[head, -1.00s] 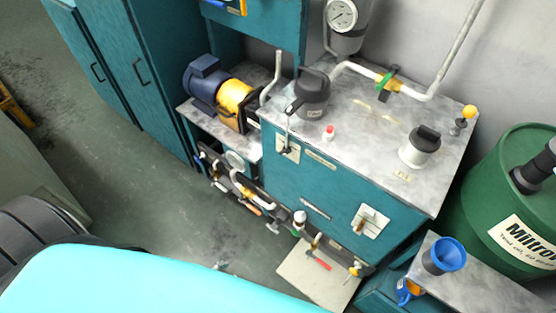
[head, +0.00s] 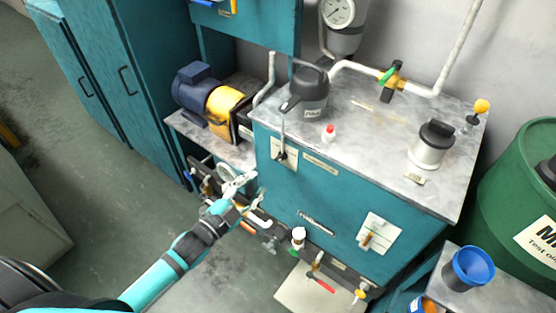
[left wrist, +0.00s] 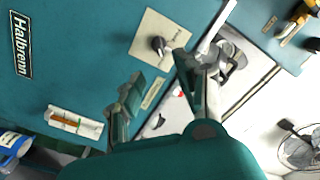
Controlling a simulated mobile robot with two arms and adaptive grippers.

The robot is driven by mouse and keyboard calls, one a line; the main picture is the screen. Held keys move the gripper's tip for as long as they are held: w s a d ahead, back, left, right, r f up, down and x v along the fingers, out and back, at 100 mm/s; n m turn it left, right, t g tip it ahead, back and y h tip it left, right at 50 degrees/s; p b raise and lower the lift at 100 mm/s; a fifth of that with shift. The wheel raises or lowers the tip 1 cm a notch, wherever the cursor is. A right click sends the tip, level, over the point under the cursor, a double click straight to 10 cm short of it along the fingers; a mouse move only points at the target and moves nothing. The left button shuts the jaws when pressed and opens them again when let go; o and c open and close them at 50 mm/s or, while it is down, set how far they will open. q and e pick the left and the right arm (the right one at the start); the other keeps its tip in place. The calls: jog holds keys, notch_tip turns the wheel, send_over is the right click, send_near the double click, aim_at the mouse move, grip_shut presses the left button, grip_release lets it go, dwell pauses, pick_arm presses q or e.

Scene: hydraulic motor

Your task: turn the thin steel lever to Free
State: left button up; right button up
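The thin steel lever (head: 282,132) stands roughly upright from a dark hub on a pale plate (head: 291,148), at the upper left of the teal cabinet's front. In the left wrist view the plate (left wrist: 150,28) and dark hub (left wrist: 158,44) show, but a finger covers part of the lever's area. Plate lettering is too small to read. My left gripper (head: 248,187) is open and empty, below and left of the lever in the head view, apart from it. Its spread fingers also show in the left wrist view (left wrist: 158,92). My right gripper is out of view.
Pipes and valves (head: 268,243) run low along the front. The floor at left is clear.

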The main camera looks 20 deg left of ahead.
aim_at(279, 160)
pick_arm(q)
jog(key=x, duration=1.1)
jog(key=shift+w+f, duration=0.1)
jog(key=shift+w, duration=0.05)
grip_shut()
